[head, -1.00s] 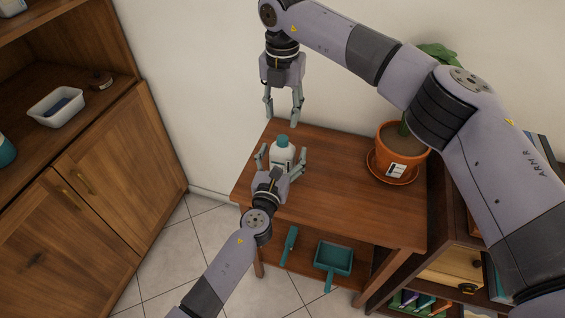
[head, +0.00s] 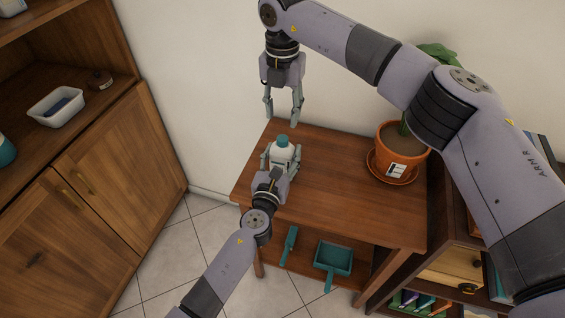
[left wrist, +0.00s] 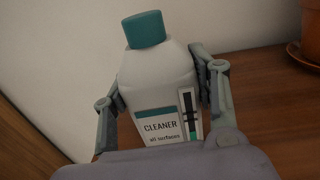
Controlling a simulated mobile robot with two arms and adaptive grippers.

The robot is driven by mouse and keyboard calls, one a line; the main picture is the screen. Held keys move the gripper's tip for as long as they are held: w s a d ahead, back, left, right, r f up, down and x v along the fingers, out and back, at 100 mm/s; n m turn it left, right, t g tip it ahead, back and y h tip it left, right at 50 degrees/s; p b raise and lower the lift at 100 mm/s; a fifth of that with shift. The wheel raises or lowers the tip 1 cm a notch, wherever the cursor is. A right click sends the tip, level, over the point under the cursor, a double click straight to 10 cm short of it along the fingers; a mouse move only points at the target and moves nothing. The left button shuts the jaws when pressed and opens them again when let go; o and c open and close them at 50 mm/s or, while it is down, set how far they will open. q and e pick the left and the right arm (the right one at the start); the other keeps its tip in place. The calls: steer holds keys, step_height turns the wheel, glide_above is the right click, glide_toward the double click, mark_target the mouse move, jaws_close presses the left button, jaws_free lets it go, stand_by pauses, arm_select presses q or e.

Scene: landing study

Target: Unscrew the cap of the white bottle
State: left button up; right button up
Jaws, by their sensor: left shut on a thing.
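The white bottle (head: 284,153) stands upright on the wooden table, with its teal cap (head: 282,140) on top. In the left wrist view the bottle (left wrist: 158,85) shows a "CLEANER all surfaces" label, and the teal cap (left wrist: 144,29) sits on its neck. My left gripper (head: 280,163) is shut on the bottle's body, one finger on each side, below the cap. My right gripper (head: 283,117) hangs above and behind the bottle, pointing down, with its fingers apart and nothing between them.
The table (head: 340,205) is bare in the middle. A potted plant (head: 401,140) on an orange saucer stands at its right. A teal dustpan (head: 333,258) and a teal brush (head: 289,245) lie on the lower shelf. A wall is close behind.

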mark_target(282, 138)
arm_select(q)
jaws_close()
arm_select(e)
steer(key=m, duration=0.4)
steer(key=shift+m, duration=0.3)
steer(key=m, duration=0.4)
steer(key=shift+f, duration=4.05)
steer(key=shift+c, duration=0.4)
jaws_close()
